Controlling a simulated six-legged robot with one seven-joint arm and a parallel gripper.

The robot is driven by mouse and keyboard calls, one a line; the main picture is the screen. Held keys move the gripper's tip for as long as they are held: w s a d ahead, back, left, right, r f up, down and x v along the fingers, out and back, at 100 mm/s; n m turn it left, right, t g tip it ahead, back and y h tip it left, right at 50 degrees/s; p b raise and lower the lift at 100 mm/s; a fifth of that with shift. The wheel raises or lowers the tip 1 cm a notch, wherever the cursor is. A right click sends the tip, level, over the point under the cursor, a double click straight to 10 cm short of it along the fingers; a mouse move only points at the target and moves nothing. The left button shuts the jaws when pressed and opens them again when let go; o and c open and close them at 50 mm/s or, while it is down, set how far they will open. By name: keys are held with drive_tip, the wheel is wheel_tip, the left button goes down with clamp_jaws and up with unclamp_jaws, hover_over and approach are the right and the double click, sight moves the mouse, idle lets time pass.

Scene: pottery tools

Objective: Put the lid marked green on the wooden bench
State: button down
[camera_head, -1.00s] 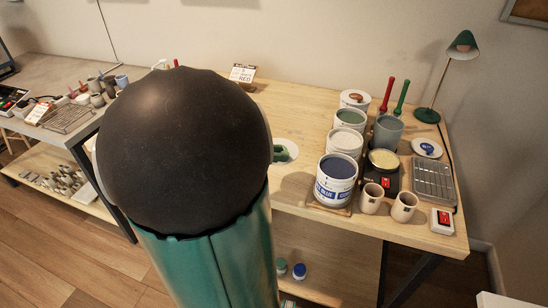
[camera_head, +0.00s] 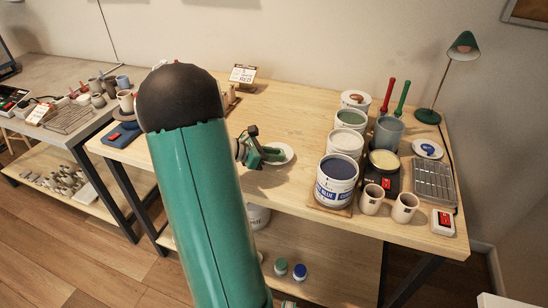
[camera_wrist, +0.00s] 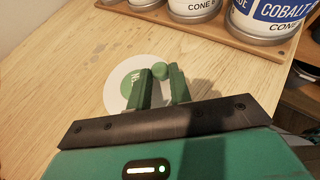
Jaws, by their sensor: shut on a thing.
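The lid marked green (camera_head: 284,155) is a white disc with a green patch in the middle. It is at the wooden bench (camera_head: 295,115), left of the paint tins, and looks flat on or just above the top; I cannot tell which. In the wrist view the lid (camera_wrist: 118,99) shows its white rim and green mark, partly hidden by the fingers. My gripper (camera_head: 262,156) is over the lid. In the wrist view my gripper (camera_wrist: 160,73) is shut on the lid's green knob.
To the right stand a cobalt blue tin (camera_head: 336,181), other tins, two cups and a metal tray (camera_head: 434,182). A lid marked blue (camera_head: 427,149) lies near the lamp (camera_head: 461,46). A sign reading RED (camera_head: 243,74) stands behind. Bare bench surrounds the green-marked lid.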

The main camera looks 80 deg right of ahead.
drive_tip(key=shift+f, duration=0.5)
drive_tip(key=shift+f, duration=0.15)
drive_tip(key=c, duration=1.3)
unclamp_jaws()
drive_tip(key=shift+w+a+r, duration=0.1)
drive_tip(key=shift+r, duration=0.15)
drive_tip(key=v, duration=1.1)
drive_tip(key=shift+w+a+r, duration=0.15)
drive_tip(key=shift+w+a, duration=0.05)
drive_tip(key=shift+w, duration=0.05)
